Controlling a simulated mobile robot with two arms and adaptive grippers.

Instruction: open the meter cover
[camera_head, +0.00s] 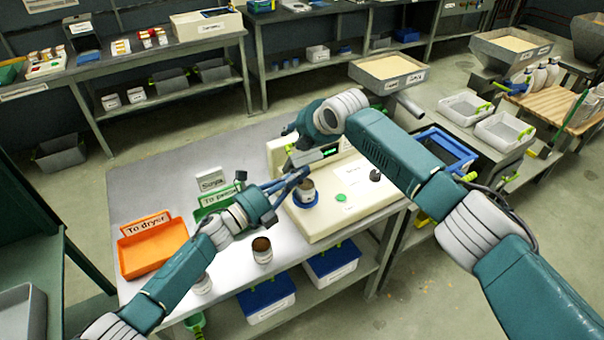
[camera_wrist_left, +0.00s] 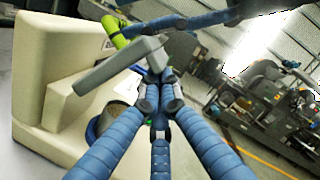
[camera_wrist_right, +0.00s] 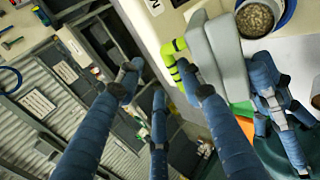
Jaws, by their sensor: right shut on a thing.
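The cream meter (camera_head: 345,205) stands on the grey bench with a small green-lit display. A cup of grain (camera_head: 306,188) sits in its blue ring; it also shows in the right wrist view (camera_wrist_right: 256,18). The grey meter cover (camera_wrist_left: 112,66) is raised and tilted above the cup, with a green handle (camera_wrist_left: 114,30) beside it. My right gripper (camera_head: 290,133) is at the green handle behind the cover, its fingers around it as far as I can see. My left gripper (camera_head: 301,175) has its fingertips together beside the cover, near the cup; contact is unclear.
An orange tray (camera_head: 151,252) and a green tray (camera_head: 205,212) stand left on the bench. A brown-filled cup (camera_head: 262,250) stands near the front edge. Blue-lidded boxes (camera_head: 266,303) are on the shelf below. Bare bench top lies at the back left.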

